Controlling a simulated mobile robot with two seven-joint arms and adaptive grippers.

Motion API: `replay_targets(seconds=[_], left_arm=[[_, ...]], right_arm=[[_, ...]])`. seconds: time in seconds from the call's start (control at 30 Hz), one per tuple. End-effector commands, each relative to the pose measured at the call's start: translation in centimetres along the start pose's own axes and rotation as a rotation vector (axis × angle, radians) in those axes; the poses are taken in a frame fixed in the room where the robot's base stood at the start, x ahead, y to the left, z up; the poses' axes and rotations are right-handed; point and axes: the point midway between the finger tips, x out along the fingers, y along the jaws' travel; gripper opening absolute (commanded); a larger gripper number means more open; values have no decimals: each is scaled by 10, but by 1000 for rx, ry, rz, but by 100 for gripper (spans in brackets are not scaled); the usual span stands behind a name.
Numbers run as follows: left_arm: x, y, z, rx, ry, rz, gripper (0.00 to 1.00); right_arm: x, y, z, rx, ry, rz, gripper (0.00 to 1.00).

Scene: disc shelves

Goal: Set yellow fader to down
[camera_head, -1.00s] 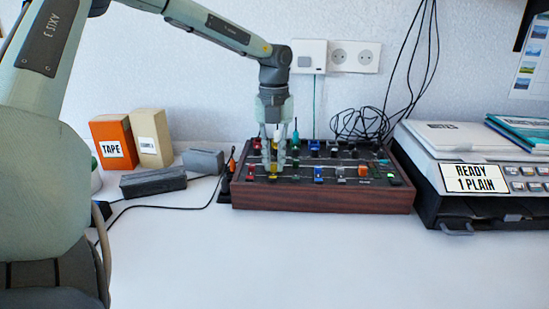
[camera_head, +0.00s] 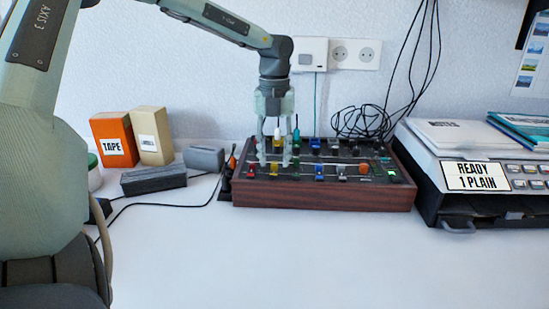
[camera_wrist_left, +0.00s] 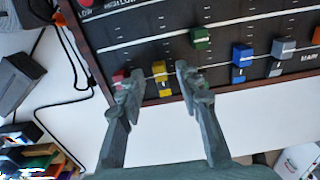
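The yellow fader (camera_wrist_left: 161,78) shows in the left wrist view on the dark mixer panel (camera_wrist_left: 140,57), near the front end of its track. It also shows in the head view (camera_head: 274,171). My left gripper (camera_wrist_left: 161,84) points down over the panel, with its fingers open on either side of the yellow fader. A gap shows between the fader and each finger. In the head view the left gripper (camera_head: 274,160) partly hides the left side of the mixer. My right gripper is out of view.
Close by are a red fader (camera_wrist_left: 120,76), green fader (camera_wrist_left: 200,38), blue fader (camera_wrist_left: 241,56) and grey fader (camera_wrist_left: 283,48). Orange and tan boxes (camera_head: 113,140) stand left; a label machine (camera_head: 470,177) stands right. The table front is clear.

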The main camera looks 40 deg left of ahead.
Motion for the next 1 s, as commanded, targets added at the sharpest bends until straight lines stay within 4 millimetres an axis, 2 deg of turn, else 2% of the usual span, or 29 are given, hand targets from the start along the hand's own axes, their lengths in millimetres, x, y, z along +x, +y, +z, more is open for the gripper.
replay_targets(seconds=[0.3,0.5,0.67,1.0], left_arm=[[-68,-1,1,-1,-7,-3,34],[-98,0,1,0,-5,-2,34],[-108,0,0,0,-2,-2,34],[-108,0,0,0,-2,-1,34]], right_arm=[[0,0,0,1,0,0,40],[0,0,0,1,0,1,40],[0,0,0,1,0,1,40],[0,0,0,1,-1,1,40]])
